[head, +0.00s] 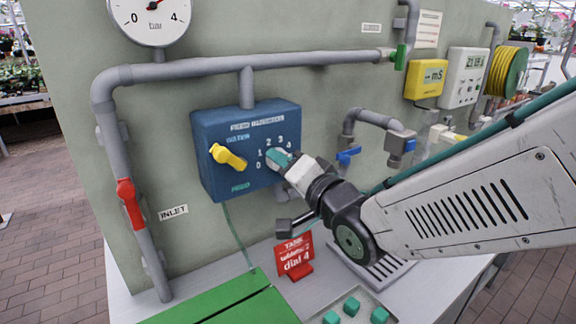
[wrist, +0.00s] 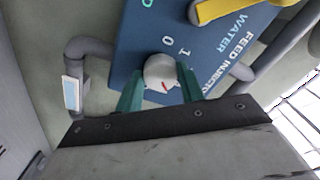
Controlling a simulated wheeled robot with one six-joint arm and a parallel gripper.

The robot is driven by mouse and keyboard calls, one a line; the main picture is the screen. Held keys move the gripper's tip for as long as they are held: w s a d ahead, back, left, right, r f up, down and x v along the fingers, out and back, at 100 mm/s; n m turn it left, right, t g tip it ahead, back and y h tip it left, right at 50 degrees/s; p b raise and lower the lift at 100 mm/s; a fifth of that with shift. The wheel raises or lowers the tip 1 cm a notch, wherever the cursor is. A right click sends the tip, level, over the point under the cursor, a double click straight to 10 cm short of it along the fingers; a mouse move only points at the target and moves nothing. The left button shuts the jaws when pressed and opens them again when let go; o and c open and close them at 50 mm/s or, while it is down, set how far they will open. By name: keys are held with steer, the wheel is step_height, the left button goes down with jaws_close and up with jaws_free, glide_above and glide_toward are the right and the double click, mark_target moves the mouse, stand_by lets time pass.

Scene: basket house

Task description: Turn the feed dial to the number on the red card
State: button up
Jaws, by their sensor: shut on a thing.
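The round pale dial (wrist: 160,70) shows in the wrist view, with a small red mark. I cannot tell which numeral the mark points at. My gripper (head: 281,161) reaches the dial from the right. Its teal fingers (wrist: 160,88) are shut on the dial's two sides and hide part of it and its scale.
A yellow water lever (head: 228,156) sits left of the dial on the same box. A blue-handled valve (head: 348,155) and grey pipes are to the right. A green lid (head: 230,302) and several teal blocks (head: 351,306) lie on the bench below.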

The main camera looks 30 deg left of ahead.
steer(key=shift+m, duration=1.5)
steer(key=o, duration=1)
steer(key=v, duration=0.8)
